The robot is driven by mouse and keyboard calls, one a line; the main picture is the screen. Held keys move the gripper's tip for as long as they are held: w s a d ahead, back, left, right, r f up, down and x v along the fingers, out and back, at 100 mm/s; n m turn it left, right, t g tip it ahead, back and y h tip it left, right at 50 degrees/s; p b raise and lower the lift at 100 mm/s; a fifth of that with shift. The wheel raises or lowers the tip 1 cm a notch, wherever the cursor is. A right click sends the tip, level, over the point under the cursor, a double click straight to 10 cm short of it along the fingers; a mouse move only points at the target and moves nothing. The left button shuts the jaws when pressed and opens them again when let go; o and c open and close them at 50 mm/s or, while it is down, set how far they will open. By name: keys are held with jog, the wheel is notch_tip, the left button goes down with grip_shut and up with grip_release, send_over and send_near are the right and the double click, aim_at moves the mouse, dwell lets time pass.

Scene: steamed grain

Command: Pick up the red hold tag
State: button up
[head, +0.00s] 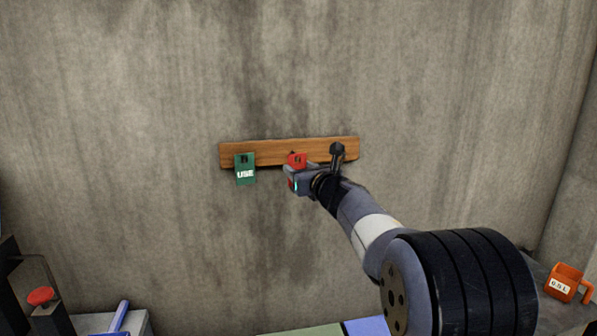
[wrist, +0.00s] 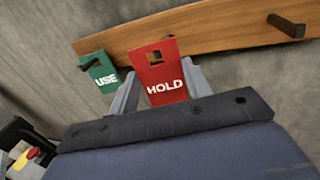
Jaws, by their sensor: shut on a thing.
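The red hold tag (wrist: 162,72), marked HOLD, is upright in front of the wooden rail in the wrist view. Its upper part also shows in the head view (head: 297,159). My gripper (wrist: 160,90) is shut on the tag's lower part, with a finger at each side. In the head view my gripper (head: 297,176) covers most of the tag. A dark peg end shows through the tag's square hole; I cannot tell whether the tag still hangs on it.
The wooden rail (head: 270,151) is on a concrete wall. A green USE tag (head: 245,170) hangs left of the red one, also in the wrist view (wrist: 98,73). A bare peg (wrist: 287,26) is to the right.

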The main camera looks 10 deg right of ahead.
jog(key=s+b, duration=0.3)
jog(key=s, duration=1)
jog(key=shift+s, duration=0.35)
